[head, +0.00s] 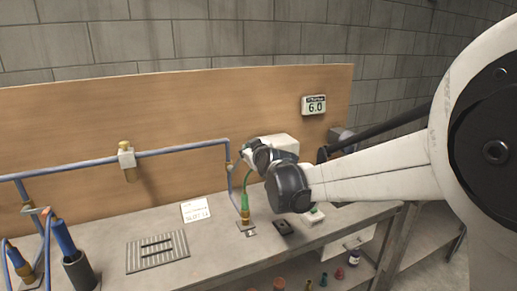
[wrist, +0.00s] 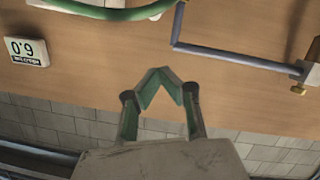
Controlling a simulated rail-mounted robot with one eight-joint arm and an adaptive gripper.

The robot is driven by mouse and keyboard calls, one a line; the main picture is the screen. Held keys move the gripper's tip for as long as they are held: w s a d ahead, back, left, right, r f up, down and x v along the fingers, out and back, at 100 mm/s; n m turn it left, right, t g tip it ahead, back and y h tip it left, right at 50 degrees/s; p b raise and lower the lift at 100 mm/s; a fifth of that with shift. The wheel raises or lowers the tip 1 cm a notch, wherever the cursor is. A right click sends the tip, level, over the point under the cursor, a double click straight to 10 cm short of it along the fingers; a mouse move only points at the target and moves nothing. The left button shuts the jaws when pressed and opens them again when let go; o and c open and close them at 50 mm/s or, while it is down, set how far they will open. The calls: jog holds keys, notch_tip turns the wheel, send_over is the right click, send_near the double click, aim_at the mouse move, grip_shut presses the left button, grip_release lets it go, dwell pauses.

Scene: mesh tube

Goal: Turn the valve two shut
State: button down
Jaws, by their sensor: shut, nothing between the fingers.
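No valve carries a number I can read, so I cannot tell which is valve two. In the head view, a pale fitting with brass ends (head: 126,157) sits on the blue pipe against the wooden panel. A similar fitting with a brass knob (wrist: 299,89) shows at the right edge of the wrist view. A green connector (head: 244,204) stands on a brass base at the pipe's right end. My gripper (wrist: 158,76) is shut and empty, fingertips together in front of the bare panel, apart from the pipe and fittings. Its fingers are not clear in the head view.
A 6.0 display (head: 314,105) hangs on the panel; it appears inverted in the wrist view (wrist: 26,51). A green hose (wrist: 110,12) crosses the wrist view's top. A slotted grey plate (head: 157,251) and a white card (head: 195,210) lie on the bench. Dark holders stand at lower left.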

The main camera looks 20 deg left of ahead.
jog(key=w+a+f+p, duration=0.1)
jog(key=w+a+f, duration=0.2)
jog(key=w+f, duration=0.2)
jog(key=shift+w+a+f, duration=0.3)
jog(key=shift+w, duration=0.75)
jog(key=shift+w+d, duration=0.1)
jog(key=shift+d+f, duration=0.15)
